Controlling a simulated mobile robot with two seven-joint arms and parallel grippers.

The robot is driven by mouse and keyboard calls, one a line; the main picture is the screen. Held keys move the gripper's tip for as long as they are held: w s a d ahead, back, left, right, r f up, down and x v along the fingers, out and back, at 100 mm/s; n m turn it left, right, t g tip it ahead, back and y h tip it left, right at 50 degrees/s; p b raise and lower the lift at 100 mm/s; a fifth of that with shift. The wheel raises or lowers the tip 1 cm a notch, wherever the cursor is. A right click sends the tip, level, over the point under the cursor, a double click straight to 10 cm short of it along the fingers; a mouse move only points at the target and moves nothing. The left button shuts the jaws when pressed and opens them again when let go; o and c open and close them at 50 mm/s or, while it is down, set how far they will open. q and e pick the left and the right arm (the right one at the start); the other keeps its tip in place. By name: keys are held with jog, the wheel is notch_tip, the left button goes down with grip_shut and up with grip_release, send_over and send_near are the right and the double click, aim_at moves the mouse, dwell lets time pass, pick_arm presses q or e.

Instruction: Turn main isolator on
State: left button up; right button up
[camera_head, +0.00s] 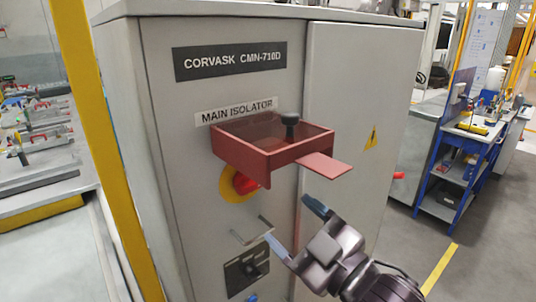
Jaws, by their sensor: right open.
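The main isolator (229,186), a red knob on a yellow round plate, is on the grey cabinet front, its upper part hidden. A red open-topped box (232,153) sticks out above it, under the "MAIN ISOLATOR" label (236,111). The box has a flat red tab (325,165) on its right and a black knob (289,121) standing in it. My right gripper (287,219) is open and empty, below the box and to the lower right of the isolator. It appears apart from both. The isolator's exact position cannot be told. My left gripper is not in view.
A thin grey handle (251,233) and a black switch panel (234,277) are low on the cabinet (181,150), near my right gripper. A yellow post (92,108) stands at the left. A blue workbench (441,178) is at the right, with open floor before it.

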jog(key=w+d+f+m+h, duration=0.35)
jog(key=d+f, duration=0.25)
jog(key=f, duration=0.5)
jog(key=w+d+f+m+h, duration=0.2)
jog(key=d+f+m+h, duration=0.3)
jog(key=f, duration=0.5)
jog(key=s+d+f+m+g+h, duration=0.1)
jog(key=s+d+f, duration=0.2)
jog(key=s+f, duration=0.2)
jog(key=s+d+f+m+g+h, duration=0.1)
jog(key=s+d+f+m+g, duration=0.1)
jog(key=s+d+f, duration=0.2)
jog(key=s+d+f+m+g+h+b, duration=0.1)
jog(key=s+d+f, duration=0.2)
jog(key=s+f, duration=0.4)
notch_tip(320, 180, down, 4)
jog(key=shift+s+d+r+h, duration=0.15)
jog(key=shift+s+d+h, duration=0.1)
jog(key=shift+s+h, duration=0.15)
